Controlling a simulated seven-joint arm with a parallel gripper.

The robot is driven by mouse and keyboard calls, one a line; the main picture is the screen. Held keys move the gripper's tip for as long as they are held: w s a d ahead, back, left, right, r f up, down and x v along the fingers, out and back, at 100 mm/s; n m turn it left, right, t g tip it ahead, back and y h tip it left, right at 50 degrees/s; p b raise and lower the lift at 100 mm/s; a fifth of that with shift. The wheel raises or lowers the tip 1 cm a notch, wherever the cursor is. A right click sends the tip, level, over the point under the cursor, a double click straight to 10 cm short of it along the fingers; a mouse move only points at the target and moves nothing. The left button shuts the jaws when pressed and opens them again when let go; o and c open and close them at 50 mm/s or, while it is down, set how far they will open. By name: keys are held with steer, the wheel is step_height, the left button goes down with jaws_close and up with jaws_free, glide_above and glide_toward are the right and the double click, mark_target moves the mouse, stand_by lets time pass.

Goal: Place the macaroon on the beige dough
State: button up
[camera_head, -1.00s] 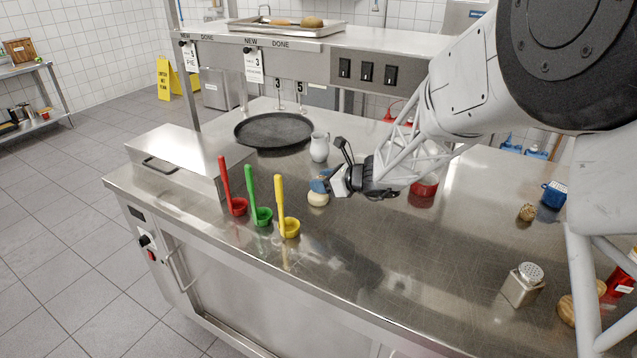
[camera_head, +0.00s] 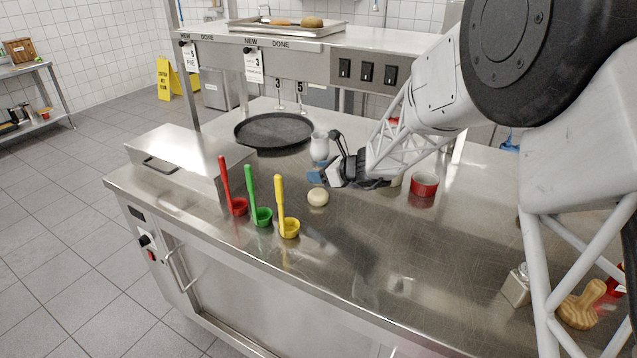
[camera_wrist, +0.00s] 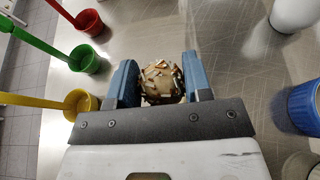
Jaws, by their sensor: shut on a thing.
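The beige dough (camera_head: 318,197) is a small pale round lump on the steel counter, right of the yellow ladle. My gripper (camera_head: 318,176) is above and slightly behind it in the picture, with a visible gap between them. In the wrist view, the blue fingers (camera_wrist: 162,84) are shut on the macaroon (camera_wrist: 161,82), a round brown ball covered in nut-like flakes. The macaroon cannot be made out in the head view. The dough cannot be seen in the wrist view.
Red (camera_head: 238,206), green (camera_head: 262,216) and yellow (camera_head: 289,228) ladles stand left of the dough. A white jug (camera_head: 319,146) and black pan (camera_head: 273,130) are behind. A blue container (camera_wrist: 302,107) is right in the wrist view. The counter in front is clear.

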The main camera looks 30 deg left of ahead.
steer(key=shift+f, duration=1.75)
steer(key=shift+f, duration=0.1)
steer(key=o, duration=0.9)
steer(key=v, duration=1.2)
